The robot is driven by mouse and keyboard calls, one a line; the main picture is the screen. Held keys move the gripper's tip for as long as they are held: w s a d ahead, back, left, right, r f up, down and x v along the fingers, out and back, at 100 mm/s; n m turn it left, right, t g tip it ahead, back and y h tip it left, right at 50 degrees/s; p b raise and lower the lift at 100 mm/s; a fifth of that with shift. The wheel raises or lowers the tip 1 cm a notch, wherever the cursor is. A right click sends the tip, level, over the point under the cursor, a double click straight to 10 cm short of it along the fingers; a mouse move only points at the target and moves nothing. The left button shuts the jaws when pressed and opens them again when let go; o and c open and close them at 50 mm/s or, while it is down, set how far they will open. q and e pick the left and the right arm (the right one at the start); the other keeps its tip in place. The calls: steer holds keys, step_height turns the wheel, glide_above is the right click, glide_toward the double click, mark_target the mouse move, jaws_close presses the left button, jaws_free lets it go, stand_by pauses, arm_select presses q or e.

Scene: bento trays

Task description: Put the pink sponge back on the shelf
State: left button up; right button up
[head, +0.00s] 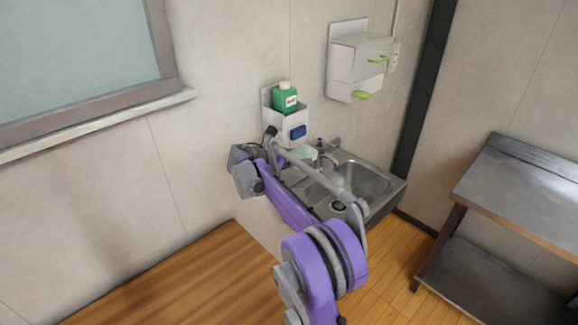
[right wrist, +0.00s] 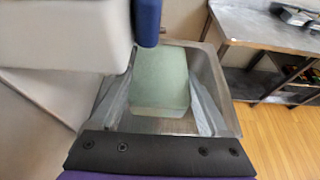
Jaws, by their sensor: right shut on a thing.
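No pink sponge shows in either view. My right gripper (right wrist: 162,100) is shut on a pale green, sponge-like block (right wrist: 162,75), with a finger along each side of it. The block also shows in the head view (head: 304,153), partly hidden by my arm, in front of the wall and near the left end of the sink. A small white wall shelf (head: 293,122) is just above it, carrying a green bottle (head: 286,99) and a blue piece (head: 298,132) on its front. My left gripper is out of view.
A steel sink (head: 365,181) lies below and right of the block, with a tap beside it. A white dispenser box (head: 345,62) hangs on the wall, upper right. A steel table (head: 520,190) stands at right; a wooden top (head: 190,280) is at lower left.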

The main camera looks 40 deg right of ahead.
mark_target(289, 175)
steer(key=w+f, duration=0.3)
steer(key=shift+w+a+p, duration=0.1)
steer(key=shift+w+p, duration=0.2)
steer(key=shift+s+f, duration=0.1)
steer(key=shift+f, duration=0.05)
step_height(289, 175, down, 3)
steer(key=shift+f, duration=0.3)
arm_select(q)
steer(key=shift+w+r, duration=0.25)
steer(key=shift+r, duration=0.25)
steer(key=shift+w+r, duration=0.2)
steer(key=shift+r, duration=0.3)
arm_select(e)
steer(key=shift+w+f, duration=0.15)
steer(key=shift+w, duration=0.05)
steer(key=shift+s+f, duration=0.1)
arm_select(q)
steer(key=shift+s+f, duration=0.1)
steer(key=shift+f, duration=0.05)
arm_select(e)
steer(key=o, duration=1.3)
steer(key=shift+c, duration=0.2)
